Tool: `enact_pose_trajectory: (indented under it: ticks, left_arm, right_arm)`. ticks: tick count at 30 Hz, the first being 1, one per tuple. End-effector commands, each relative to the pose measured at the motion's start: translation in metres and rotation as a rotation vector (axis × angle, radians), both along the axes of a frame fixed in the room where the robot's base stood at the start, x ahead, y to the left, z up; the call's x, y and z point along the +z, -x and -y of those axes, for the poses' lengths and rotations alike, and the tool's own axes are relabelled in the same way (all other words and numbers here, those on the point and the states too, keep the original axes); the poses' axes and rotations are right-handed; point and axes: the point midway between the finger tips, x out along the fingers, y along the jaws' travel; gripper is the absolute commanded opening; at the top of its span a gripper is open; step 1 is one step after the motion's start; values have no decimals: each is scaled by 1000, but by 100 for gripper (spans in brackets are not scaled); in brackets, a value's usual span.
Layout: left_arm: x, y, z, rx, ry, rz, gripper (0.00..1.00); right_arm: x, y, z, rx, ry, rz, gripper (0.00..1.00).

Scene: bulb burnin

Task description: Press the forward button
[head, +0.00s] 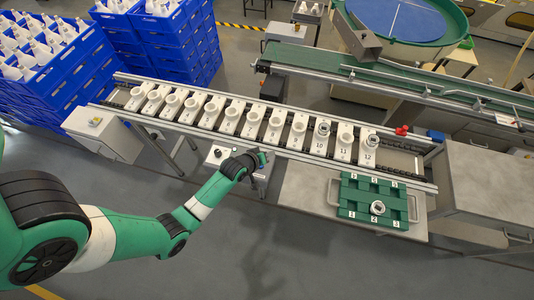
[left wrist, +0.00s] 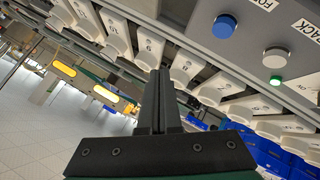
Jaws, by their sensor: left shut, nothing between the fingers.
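A grey control box (head: 217,155) stands at the front side of the numbered rack, with my left gripper (head: 262,158) just at its right. In the left wrist view a blue button (left wrist: 224,26) sits on the box beside a partly cut-off label starting with "FO". A grey-white button (left wrist: 275,57) sits beside a label ending in "ACK". My left gripper (left wrist: 157,100) is shut and empty, its fingertips apart from the buttons in the picture. Contact with the box cannot be judged. My right gripper is not in view.
A small green button or lamp (left wrist: 276,80) is on the box. The rail (head: 250,148) carries a row of numbered white holders (head: 273,127). A green numbered tray (head: 352,189) stands at right on a metal table (head: 300,190). Blue crates (head: 190,40) stack at the back left.

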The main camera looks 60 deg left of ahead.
Motion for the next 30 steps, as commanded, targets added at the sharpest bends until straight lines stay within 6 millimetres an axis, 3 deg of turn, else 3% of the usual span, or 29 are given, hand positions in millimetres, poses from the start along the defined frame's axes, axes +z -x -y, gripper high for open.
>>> enact_pose_trajectory:
  ticks: [1,4,7,20,30]
  left_arm:
    - [15,16,-3,24,13,-25,0]
    - [18,34,-9,54,24,-45,0]
    - [21,38,-13,68,25,-47,0]
    - [18,37,-15,70,23,-44,0]
    - [-19,37,-15,70,23,-44,0]
  right_arm:
    - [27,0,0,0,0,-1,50]
    - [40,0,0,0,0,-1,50]
    - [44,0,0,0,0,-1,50]
    - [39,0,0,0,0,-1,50]
    - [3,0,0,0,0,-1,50]
